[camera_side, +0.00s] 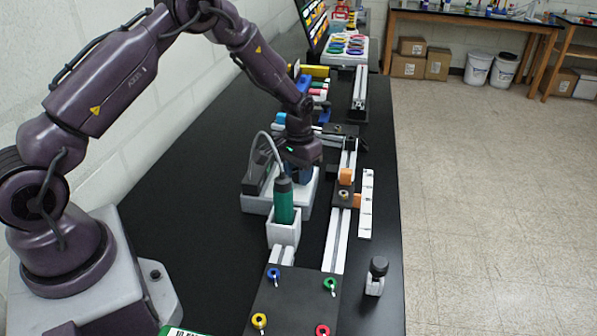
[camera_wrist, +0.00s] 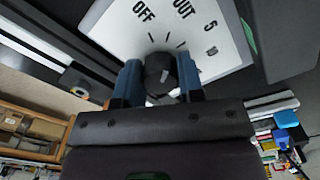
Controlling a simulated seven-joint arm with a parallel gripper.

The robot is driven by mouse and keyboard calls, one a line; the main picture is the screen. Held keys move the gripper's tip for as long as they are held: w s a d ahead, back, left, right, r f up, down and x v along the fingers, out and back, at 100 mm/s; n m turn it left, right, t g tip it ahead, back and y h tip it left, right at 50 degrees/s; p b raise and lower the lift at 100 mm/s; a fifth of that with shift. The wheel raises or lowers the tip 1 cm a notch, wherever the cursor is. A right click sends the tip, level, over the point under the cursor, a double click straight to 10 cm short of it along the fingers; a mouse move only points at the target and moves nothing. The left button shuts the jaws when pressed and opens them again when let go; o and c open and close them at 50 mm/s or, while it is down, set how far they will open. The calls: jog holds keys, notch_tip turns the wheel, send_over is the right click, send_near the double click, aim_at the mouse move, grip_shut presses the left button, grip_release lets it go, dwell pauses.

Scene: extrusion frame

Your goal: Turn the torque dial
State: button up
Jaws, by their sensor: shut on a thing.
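The torque dial is a black knob (camera_wrist: 160,70) on a white face (camera_wrist: 190,25) printed with OFF, OUT and 5, in the wrist view. My gripper (camera_wrist: 160,82) has two blue fingers, one on each side of the knob, and is shut on it. In the side view my gripper (camera_side: 298,172) reaches down onto the light grey unit (camera_side: 257,205) that carries the dial. The dial itself is hidden there behind the wrist and the green tool.
A green screwdriver (camera_side: 284,203) with a cable stands in a white holder (camera_side: 283,232) just in front of the unit. Aluminium rails (camera_side: 337,240), a white ruler strip (camera_side: 367,205) and a dark plate (camera_side: 293,300) with coloured rings lie nearby. Black table is clear at left.

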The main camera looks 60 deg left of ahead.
dwell(0.3)
jog(key=o, duration=0.9)
jog(key=shift+r, duration=0.1)
notch_tip(320, 180, up, 13)
jog(key=shift+f, duration=0.1)
jog(key=s+d+r+m+t, duration=0.1)
jog(key=s+d+r+t, duration=0.1)
jog(key=s+r, duration=0.3)
jog(key=s+d+r+m+t, duration=0.1)
jog(key=s+d+r, duration=0.3)
jog(key=s, duration=0.8)
jog(key=s+d+r+m+t, duration=0.1)
jog(key=s+d+r+t, duration=0.1)
jog(key=s+d+r, duration=0.2)
jog(key=shift+s+r+t, duration=0.1)
jog(key=shift+s+r, duration=0.45)
jog(key=shift+s, duration=0.3)
jog(key=shift+s+r+t, duration=0.1)
jog(key=shift+s+r, duration=0.4)
jog(key=shift+s, duration=0.3)
jog(key=shift+s+r+t, duration=0.1)
jog(key=shift+s+r, duration=0.45)
jog(key=shift+s, duration=0.3)
